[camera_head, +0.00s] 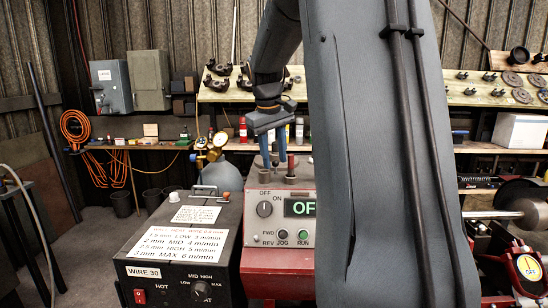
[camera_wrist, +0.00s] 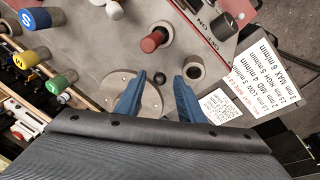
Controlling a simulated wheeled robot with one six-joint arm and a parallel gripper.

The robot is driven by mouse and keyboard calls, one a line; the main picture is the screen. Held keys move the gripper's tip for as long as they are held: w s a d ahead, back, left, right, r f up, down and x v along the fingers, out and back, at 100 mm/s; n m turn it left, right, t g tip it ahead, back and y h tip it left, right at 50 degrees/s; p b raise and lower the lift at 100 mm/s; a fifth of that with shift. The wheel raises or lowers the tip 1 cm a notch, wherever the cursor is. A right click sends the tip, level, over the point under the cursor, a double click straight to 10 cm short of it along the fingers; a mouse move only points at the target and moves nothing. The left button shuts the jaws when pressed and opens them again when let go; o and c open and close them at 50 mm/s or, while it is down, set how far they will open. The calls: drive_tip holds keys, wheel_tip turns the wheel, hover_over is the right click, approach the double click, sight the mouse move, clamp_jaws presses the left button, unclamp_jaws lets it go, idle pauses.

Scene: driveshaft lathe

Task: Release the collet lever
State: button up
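My gripper (camera_head: 274,158) hangs above the top of the machine's control housing, with its blue fingers pointing down. In the wrist view my gripper (camera_wrist: 159,77) has its two fingers spread apart. A small dark ball knob (camera_wrist: 160,78), which looks like the end of the collet lever, shows between the fingertips. It stands over a round grey plate (camera_wrist: 117,88) on the housing top. I see no finger clearly touching the knob. The lever's shaft is mostly hidden, and I cannot tell the knob's height relative to the fingertips.
A red-capped post (camera_wrist: 153,41) and a grey ring-shaped socket (camera_wrist: 193,68) stand close to the fingers. The red and grey control panel (camera_head: 280,225) has a display partly hidden by my arm. A black wire-feed box (camera_head: 180,245) stands left of it.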

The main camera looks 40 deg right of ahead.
drive_tip(key=b+v, duration=0.2)
drive_tip(key=v, duration=0.5)
drive_tip(key=shift+r, duration=0.35)
drive_tip(key=shift+a, duration=0.2)
